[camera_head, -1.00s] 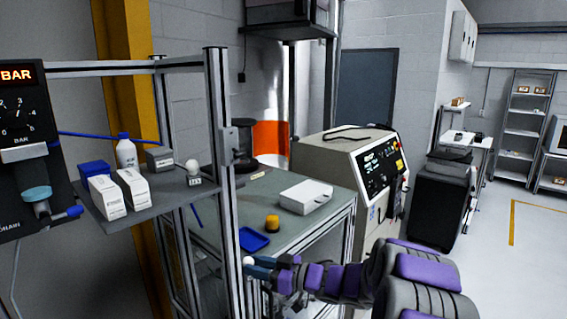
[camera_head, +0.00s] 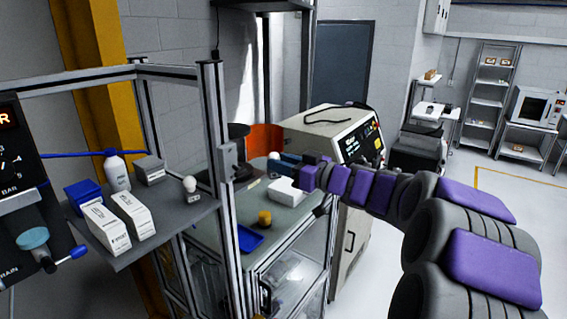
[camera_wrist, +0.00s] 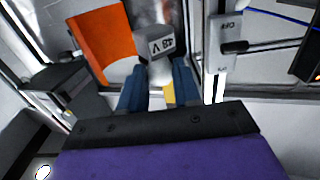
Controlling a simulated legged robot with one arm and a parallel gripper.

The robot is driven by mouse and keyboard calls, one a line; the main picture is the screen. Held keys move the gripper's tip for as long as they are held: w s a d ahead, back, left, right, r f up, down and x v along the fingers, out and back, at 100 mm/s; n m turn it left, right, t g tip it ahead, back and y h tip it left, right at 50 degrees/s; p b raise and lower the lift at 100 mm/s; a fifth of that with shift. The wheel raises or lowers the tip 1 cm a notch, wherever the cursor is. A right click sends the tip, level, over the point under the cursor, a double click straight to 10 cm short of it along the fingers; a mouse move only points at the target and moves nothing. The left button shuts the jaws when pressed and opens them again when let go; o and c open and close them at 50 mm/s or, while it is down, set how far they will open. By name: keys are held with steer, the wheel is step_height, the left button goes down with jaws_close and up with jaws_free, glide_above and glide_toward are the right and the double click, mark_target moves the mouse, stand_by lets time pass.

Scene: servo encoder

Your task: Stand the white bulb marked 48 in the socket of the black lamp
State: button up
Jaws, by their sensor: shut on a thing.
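My gripper (camera_head: 282,160) is shut on a white bulb (camera_head: 274,156), raised over the far part of the bench. In the wrist view, the bulb (camera_wrist: 160,48) shows a grey face marked 48 V, beyond and between the blue fingertips (camera_wrist: 159,78). A dark round object, apparently the black lamp (camera_head: 240,146), stands at the back of the bench, left of my gripper and partly behind the metal post. Its socket cannot be made out. A dark body (camera_wrist: 60,95) at left in the wrist view may be the same lamp.
A second white bulb (camera_head: 190,186) stands on the shelf (camera_head: 150,225) beside white boxes and a bottle (camera_head: 116,172). The bench holds a white box (camera_head: 284,190), a yellow-topped item (camera_head: 264,217) and a blue tray (camera_head: 249,238). A metal post (camera_head: 216,130) rises left of the gripper.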

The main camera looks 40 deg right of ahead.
steer(key=shift+b+x, duration=0.3)
steer(key=shift+x, duration=0.5)
steer(key=shift+w+d+f+b, duration=0.1)
steer(key=shift+w+b, duration=0.15)
steer(key=shift+w, duration=0.3)
steer(key=shift+w+d+f+b, duration=0.1)
steer(key=shift+w+b, duration=0.15)
steer(key=shift+w, duration=0.3)
steer(key=shift+b+x, duration=1.8)
steer(key=shift+x, duration=2.4)
steer(key=shift+a+f+b+x, duration=0.15)
steer(key=shift+b+x, duration=0.15)
steer(key=shift+x, duration=0.45)
steer(key=shift+a+f+b+x, duration=0.1)
steer(key=shift+b+x, duration=0.15)
steer(key=shift+x, duration=0.55)
steer(key=shift+s+f, duration=0.15)
steer(key=shift+f, duration=0.6)
